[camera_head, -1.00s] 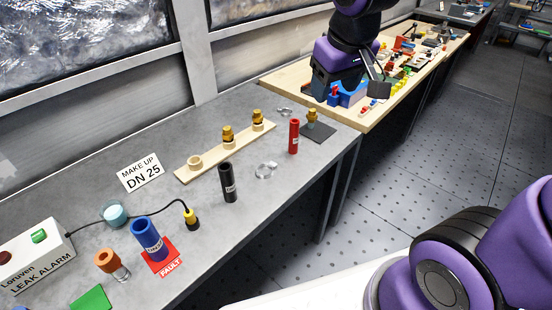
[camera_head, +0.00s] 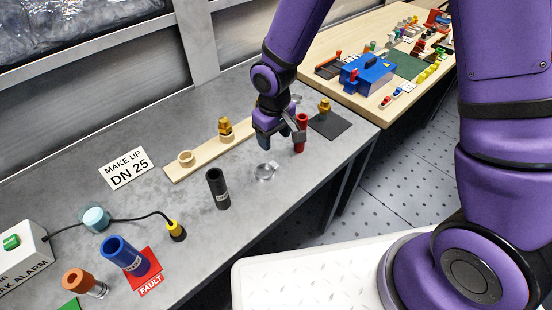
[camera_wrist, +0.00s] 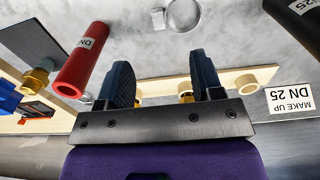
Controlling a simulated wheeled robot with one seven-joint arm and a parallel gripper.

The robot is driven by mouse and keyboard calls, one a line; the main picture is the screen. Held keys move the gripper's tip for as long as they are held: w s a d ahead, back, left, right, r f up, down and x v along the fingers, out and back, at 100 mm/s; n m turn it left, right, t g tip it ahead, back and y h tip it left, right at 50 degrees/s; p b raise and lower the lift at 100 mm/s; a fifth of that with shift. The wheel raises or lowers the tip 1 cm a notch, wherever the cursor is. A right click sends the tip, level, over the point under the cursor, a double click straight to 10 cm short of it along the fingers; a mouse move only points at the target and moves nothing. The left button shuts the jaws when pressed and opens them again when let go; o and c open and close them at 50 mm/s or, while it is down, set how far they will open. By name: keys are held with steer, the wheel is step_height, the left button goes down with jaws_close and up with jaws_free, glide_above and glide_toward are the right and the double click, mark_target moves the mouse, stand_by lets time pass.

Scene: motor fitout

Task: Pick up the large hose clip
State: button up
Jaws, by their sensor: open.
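The larger-looking silver hose clip (camera_head: 266,171) lies flat on the grey bench, to the right of the black hose piece (camera_head: 217,188). In the wrist view it shows at the top edge as a ring with a small housing (camera_wrist: 182,15), partly cut off. My gripper (camera_head: 268,140) is above the bench, just behind the clip in the head view, fingers pointing down. In the wrist view its two dark fingers (camera_wrist: 160,68) are apart with nothing between them; the clip lies beyond their tips. A second clip (camera_head: 297,98) behind my wrist is mostly hidden.
A red hose piece (camera_head: 301,133) stands close to the right of my gripper. A wooden strip (camera_head: 203,161) with brass fittings lies behind it. A dark mat (camera_head: 329,125) holds another fitting. Blue hose (camera_head: 123,256) stands on a red fault card at the front left.

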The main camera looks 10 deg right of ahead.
steer(key=f, duration=0.2)
glide_above(273, 165)
steer(key=f, duration=0.4)
steer(key=shift+s+f, duration=0.2)
steer(key=shift+f, duration=0.15)
steer(key=shift+w+f, duration=0.2)
steer(key=shift+f, duration=2.35)
steer(key=c, duration=1)
